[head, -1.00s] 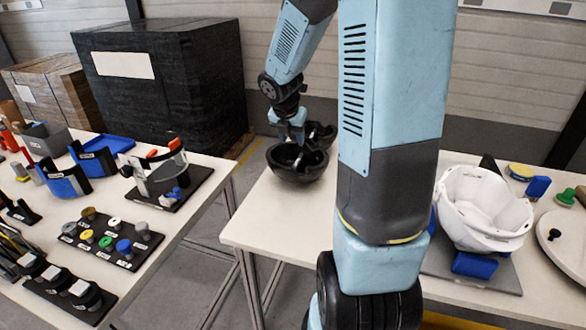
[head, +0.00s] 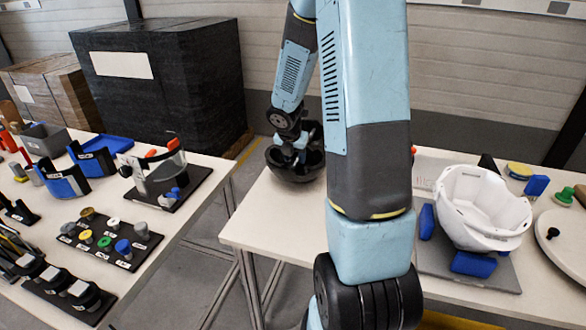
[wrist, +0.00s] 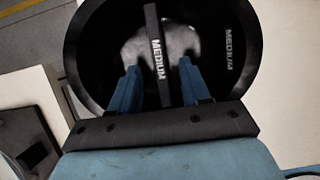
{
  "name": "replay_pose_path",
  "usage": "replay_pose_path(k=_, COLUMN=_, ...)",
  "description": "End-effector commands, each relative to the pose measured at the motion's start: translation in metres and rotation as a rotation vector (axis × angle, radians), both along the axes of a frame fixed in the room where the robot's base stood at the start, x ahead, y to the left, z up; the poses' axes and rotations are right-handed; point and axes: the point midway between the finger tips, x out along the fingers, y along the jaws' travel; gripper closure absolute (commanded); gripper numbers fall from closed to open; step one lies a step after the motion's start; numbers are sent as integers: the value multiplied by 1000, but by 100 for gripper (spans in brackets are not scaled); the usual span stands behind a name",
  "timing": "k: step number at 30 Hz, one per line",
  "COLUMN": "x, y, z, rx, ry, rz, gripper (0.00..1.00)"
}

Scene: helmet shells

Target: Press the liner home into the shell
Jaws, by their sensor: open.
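The liner, a black bowl (head: 290,174) with a central rib, sits on the middle table, open side up. In the wrist view the rib (wrist: 157,50) reads MEDIUM, and the liner's dark inside (wrist: 220,75) fills the upper middle. My gripper (head: 292,152) is over the bowl. In the wrist view its blue fingers (wrist: 158,75) are open, one on each side of the rib, with gaps. The head view hides how deep the tips reach. The white shell (head: 483,207) lies open side up among blue blocks on a grey plate (head: 432,256), apart from the liner at the right.
The left table holds a black tray of coloured knobs (head: 105,238), a visor stand (head: 160,175) and blue-and-black bands. A round white disc (head: 566,238) is at the far right. The table front is clear.

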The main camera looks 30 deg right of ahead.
Motion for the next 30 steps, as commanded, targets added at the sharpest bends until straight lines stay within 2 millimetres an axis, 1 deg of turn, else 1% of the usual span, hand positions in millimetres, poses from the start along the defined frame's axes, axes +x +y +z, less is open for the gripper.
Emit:
replay_pose_path(k=1, x=1, y=0, z=-7, rx=0, ry=4, rz=2, gripper=53)
replay_pose_path(k=3, x=4, y=-2, z=-16, rx=0, ry=4, rz=2, gripper=53)
replay_pose_path(k=9, x=10, y=-8, z=-33, rx=-1, ry=1, rz=2, gripper=53)
replay_pose_path(k=13, x=11, y=-9, z=-37, rx=-1, ry=0, rz=1, gripper=53)
replay_pose_path(k=19, x=11, y=-9, z=-37, rx=-1, ry=0, rz=1, gripper=53)
replay_pose_path(k=20, x=11, y=-9, z=-37, rx=-1, ry=0, rz=1, gripper=55)
replay_pose_path(k=30, x=11, y=-9, z=-36, rx=0, ry=-1, rz=1, gripper=88)
